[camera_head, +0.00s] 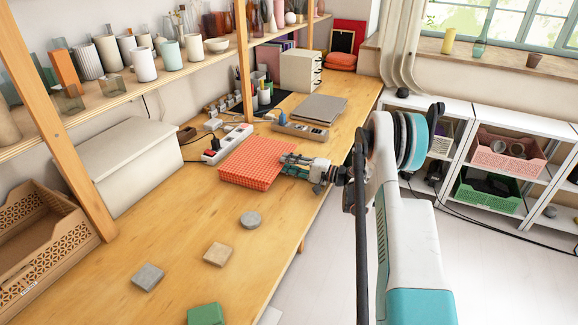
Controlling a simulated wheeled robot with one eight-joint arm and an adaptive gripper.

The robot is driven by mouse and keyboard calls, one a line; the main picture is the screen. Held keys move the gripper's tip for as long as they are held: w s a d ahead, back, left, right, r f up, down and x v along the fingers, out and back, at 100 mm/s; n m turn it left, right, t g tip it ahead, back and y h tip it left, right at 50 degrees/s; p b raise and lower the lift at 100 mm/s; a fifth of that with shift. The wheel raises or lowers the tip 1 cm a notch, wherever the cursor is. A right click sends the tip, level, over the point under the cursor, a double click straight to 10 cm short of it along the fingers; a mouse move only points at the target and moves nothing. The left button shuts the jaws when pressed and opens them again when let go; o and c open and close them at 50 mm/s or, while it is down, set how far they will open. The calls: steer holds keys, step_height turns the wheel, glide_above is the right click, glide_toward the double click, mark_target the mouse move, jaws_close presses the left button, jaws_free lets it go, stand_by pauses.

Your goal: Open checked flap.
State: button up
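Power strips (227,143) lie just behind the flap, and a grey folder (317,109) lies further back. A white box (124,163) and a brown crate (38,235) stand left. Several small blocks (218,254) lie in front. Wooden shelf posts (244,60) rise at the back.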

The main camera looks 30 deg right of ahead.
steer(key=shift+c, duration=0.5)
jaws_close()
steer(key=shift+r, duration=0.1)
